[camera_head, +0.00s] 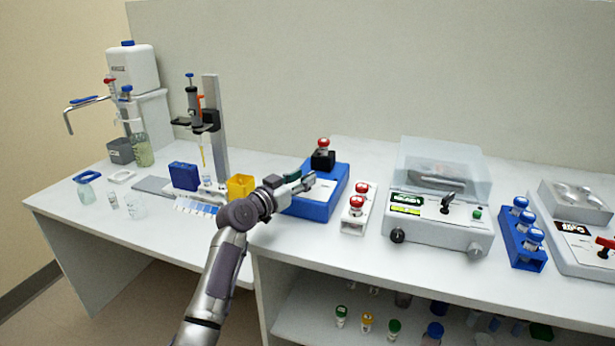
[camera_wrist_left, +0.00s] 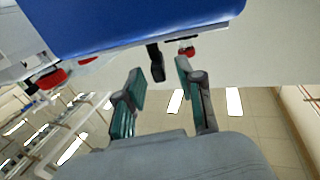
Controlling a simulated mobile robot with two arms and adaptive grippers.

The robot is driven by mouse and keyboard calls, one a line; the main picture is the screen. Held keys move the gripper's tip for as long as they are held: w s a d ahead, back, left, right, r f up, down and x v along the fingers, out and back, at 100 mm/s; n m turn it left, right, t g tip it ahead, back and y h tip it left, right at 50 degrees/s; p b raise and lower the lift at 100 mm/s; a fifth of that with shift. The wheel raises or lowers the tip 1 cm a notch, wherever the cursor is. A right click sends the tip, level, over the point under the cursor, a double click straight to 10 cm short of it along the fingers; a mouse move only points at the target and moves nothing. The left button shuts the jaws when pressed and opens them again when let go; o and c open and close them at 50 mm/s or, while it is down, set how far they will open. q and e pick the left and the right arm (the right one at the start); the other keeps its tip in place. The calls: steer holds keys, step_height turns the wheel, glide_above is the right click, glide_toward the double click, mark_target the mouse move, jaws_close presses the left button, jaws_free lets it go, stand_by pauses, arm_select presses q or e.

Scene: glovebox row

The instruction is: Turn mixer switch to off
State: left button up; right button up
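The mixer (camera_head: 328,200) is a blue box on the bench with a black top holder (camera_head: 323,161) and a red-capped vial standing in it. In the left wrist view its blue body (camera_wrist_left: 140,22) fills the top. A black switch lever (camera_wrist_left: 156,62) sticks out from its edge there. My left gripper (camera_head: 301,181) is at the front of the mixer and hides the switch in the head view. In the wrist view the gripper (camera_wrist_left: 160,78) is open, with the lever showing between its teal-padded fingers and a gap on each side. My right gripper is not in view.
A white rack (camera_head: 353,222) with red-capped vials stands right of the mixer. A centrifuge (camera_head: 440,232) with a clear lid is farther right, then a blue vial rack (camera_head: 512,245). A yellow box (camera_head: 240,187) stands left of the gripper. A shelf lies below the bench.

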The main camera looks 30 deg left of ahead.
arm_select(q)
steer(key=shift+w, duration=0.65)
steer(key=shift+w+d, duration=0.1)
steer(key=shift+w, duration=0.5)
steer(key=shift+c, duration=0.6)
jaws_close()
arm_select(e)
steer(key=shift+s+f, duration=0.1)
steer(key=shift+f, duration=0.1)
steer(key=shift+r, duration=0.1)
